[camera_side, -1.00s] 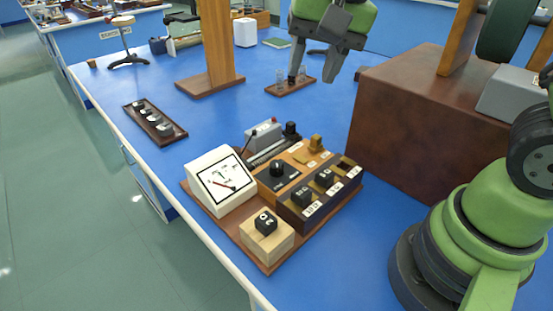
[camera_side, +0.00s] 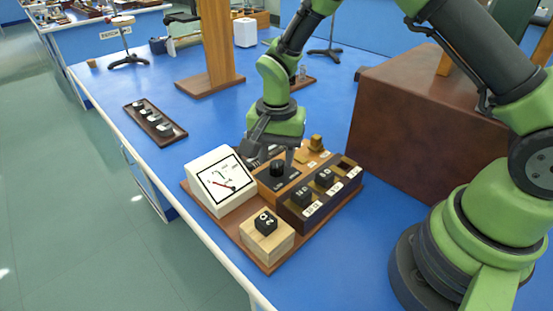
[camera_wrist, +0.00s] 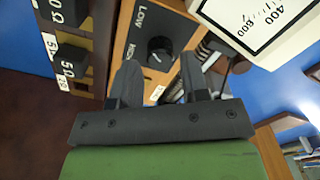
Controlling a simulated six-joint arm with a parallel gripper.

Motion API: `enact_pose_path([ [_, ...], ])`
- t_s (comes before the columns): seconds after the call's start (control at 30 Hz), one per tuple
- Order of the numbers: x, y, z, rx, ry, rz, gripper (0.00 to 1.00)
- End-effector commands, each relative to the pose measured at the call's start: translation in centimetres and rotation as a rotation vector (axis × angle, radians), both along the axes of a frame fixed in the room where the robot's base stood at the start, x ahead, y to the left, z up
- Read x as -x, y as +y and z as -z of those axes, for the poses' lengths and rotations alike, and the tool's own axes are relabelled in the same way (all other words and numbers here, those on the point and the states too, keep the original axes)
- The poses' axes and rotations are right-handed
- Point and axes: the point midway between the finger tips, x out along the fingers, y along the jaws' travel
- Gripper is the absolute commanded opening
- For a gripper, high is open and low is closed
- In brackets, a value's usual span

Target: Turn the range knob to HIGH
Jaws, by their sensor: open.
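The range knob (camera_side: 277,168) is a round black knob on a black plate set in the wooden panel of the instrument board. In the wrist view the knob (camera_wrist: 160,48) shows between and just beyond my fingertips, with the words LOW and HIGH on the plate (camera_wrist: 149,20). A pale mark on the knob is visible, but its exact setting is hard to tell. My gripper (camera_side: 271,152) points down over the back of the panel, fingers apart, one on each side of the knob. In the wrist view my gripper (camera_wrist: 160,75) is open and empty, apart from the knob.
A white needle meter (camera_side: 222,183) stands left of the knob. Dark boxes with black resistor blocks (camera_side: 324,178) are at its right. A wooden block with a black cube (camera_side: 265,222) is in front. A brown box (camera_side: 420,115) stands at the right.

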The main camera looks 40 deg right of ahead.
Motion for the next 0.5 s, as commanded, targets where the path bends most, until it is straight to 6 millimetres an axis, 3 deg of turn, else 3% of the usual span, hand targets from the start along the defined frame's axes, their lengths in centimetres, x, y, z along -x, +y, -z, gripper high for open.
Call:
enact_pose_path([
  [0.2,0.0,0.0,1.8,0.0,0.0,-0.001,0.42],
  [0.47,0.0,0.0,1.9,0.0,-0.001,0.0,0.42],
  [0.5,0.0,0.0,1.9,0.0,-0.001,0.0,0.35],
])
